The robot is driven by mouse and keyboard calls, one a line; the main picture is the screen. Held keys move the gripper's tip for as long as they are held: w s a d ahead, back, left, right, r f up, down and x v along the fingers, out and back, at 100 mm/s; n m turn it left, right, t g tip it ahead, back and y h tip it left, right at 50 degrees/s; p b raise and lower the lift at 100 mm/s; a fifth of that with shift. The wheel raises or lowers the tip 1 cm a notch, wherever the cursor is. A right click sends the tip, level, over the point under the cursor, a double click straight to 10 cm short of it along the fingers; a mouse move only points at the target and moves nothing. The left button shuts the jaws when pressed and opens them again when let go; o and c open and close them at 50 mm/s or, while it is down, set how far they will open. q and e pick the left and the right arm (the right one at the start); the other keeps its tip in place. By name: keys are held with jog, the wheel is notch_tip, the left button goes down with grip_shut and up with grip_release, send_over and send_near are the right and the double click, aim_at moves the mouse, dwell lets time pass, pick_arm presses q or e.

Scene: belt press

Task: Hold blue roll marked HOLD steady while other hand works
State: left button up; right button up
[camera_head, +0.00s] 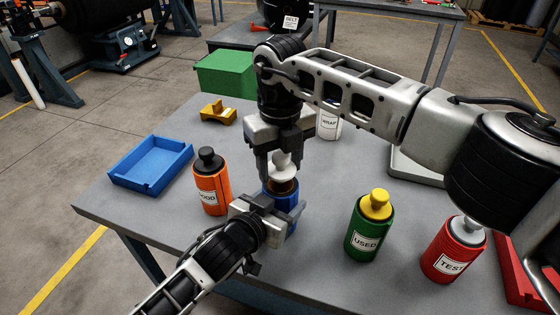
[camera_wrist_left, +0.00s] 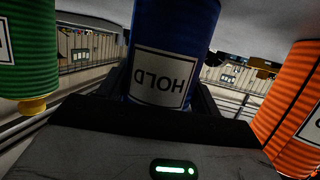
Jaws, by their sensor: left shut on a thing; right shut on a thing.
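The blue roll (camera_head: 292,226) stands upright on the grey table, partly hidden by my left gripper. Its HOLD label shows upside down in the left wrist view, where the blue roll (camera_wrist_left: 175,35) fills the middle. My left gripper (camera_head: 268,207) is shut around the roll's body from the front; its jaws flank the roll in the left wrist view (camera_wrist_left: 158,100). My right gripper (camera_head: 282,160) comes down from above and is shut on a white knob (camera_head: 283,166) over the roll. A brown part (camera_head: 284,187) shows between knob and roll; whether knob and roll touch is unclear.
An orange roll (camera_head: 211,183) stands close left of the blue one. A green USED roll (camera_head: 368,227) and a red TEST roll (camera_head: 455,250) stand to the right. A blue tray (camera_head: 151,183), a yellow block (camera_head: 218,112) and a white roll (camera_head: 328,127) are farther back.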

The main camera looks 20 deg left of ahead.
jog(key=shift+f, duration=1.4)
jog(key=o, duration=1)
jog(key=shift+d, duration=0.1)
jog(key=shift+o, duration=0.2)
jog(key=shift+d, duration=0.1)
jog(key=shift+w+f, duration=0.1)
jog(key=shift+w, duration=0.05)
jog(key=shift+r, duration=3.75)
grip_shut()
